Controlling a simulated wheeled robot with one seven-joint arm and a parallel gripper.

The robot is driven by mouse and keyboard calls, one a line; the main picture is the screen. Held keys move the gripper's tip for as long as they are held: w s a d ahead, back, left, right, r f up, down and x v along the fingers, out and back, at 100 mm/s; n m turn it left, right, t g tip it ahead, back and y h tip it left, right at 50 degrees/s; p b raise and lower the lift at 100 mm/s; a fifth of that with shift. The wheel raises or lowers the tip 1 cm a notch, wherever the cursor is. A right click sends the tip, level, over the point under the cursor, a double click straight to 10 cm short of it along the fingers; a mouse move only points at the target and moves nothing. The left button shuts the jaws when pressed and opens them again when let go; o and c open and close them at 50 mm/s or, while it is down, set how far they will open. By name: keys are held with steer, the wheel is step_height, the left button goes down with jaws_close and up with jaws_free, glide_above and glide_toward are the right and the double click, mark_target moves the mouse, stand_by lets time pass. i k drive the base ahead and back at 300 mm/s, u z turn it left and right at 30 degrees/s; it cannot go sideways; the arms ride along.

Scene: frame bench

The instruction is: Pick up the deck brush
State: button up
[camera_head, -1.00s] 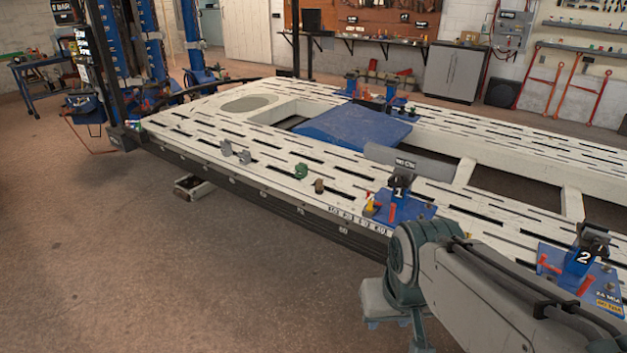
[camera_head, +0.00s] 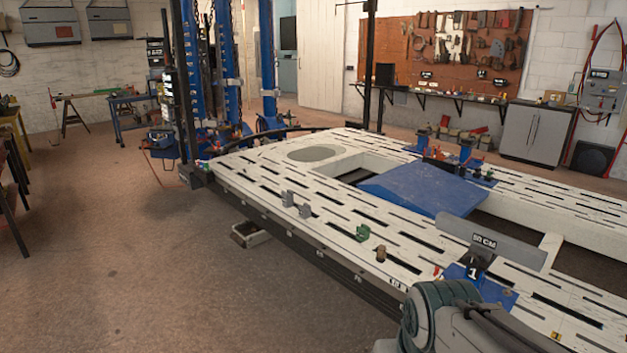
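I cannot make out a deck brush for certain in this view. On the near side of the slotted white frame bench (camera_head: 262,183) stand two small grey blocks (camera_head: 288,198), a green piece (camera_head: 362,233) and a small brown piece (camera_head: 381,253); these are too small to identify surely. A part of my arm shows at the bottom right, in front of the bench's near edge. My gripper is out of view.
A blue clamp stand marked 1 (camera_head: 478,278) and a grey bar marked in CM (camera_head: 490,241) are near my arm. A blue ramp panel (camera_head: 420,188) covers part of the bench opening. A low box (camera_head: 250,234) lies beside the bench.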

mark_target(381, 253)
steer(key=u, duration=0.4)
steer(key=i, duration=1.8)
steer(key=z, duration=0.4)
steer(key=i, duration=1.8)
steer(key=z, duration=0.6)
